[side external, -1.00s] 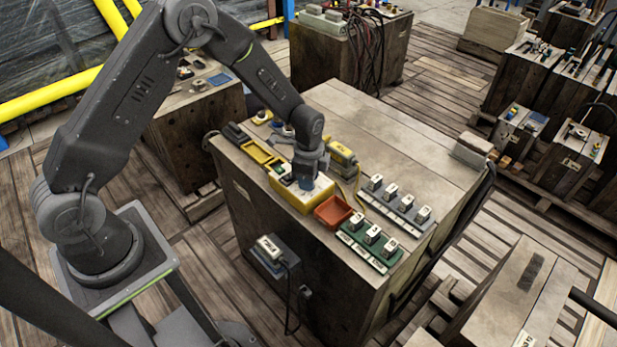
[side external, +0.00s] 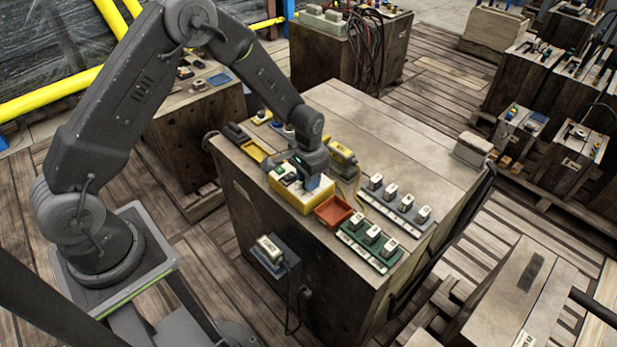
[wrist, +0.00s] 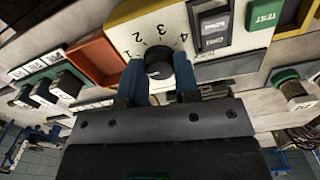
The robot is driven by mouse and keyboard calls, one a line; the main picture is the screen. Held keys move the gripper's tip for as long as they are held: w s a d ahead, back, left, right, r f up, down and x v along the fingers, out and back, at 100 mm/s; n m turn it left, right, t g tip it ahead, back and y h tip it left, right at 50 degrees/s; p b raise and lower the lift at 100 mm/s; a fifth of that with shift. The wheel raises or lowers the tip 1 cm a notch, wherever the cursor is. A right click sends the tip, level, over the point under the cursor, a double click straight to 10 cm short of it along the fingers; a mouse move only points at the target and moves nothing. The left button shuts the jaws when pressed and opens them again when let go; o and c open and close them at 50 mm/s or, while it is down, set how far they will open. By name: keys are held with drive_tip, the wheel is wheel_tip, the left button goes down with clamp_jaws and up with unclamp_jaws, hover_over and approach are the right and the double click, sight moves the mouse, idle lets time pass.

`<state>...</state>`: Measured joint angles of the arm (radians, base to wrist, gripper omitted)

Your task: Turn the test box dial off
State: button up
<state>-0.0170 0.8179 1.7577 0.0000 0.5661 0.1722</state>
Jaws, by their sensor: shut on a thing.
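The test box (side external: 291,196) is a yellow box with a pale top, at the front edge of the large wooden block. In the wrist view its pale panel (wrist: 215,12) carries the dial (wrist: 160,70), a round black knob with a small white mark. The printed numbers 1 to 4 curve around its far side. A green TEST button (wrist: 264,14) and a dark switch (wrist: 214,27) sit to the right. My gripper (wrist: 160,78) is shut on the dial, one blue finger on each side. My gripper (side external: 310,182) hides the dial in the side view.
An orange tray (side external: 333,211) stands right beside the test box. Green (side external: 362,252) and grey (side external: 394,212) strips with several white-topped blocks lie further right. A yellow device (side external: 343,160) stands behind my gripper.

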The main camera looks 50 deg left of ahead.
drive_tip(key=shift+n, duration=0.8)
drive_tip(key=o, duration=0.9)
drive_tip(key=shift+o, duration=0.2)
wheel_tip(320, 180, up, 14)
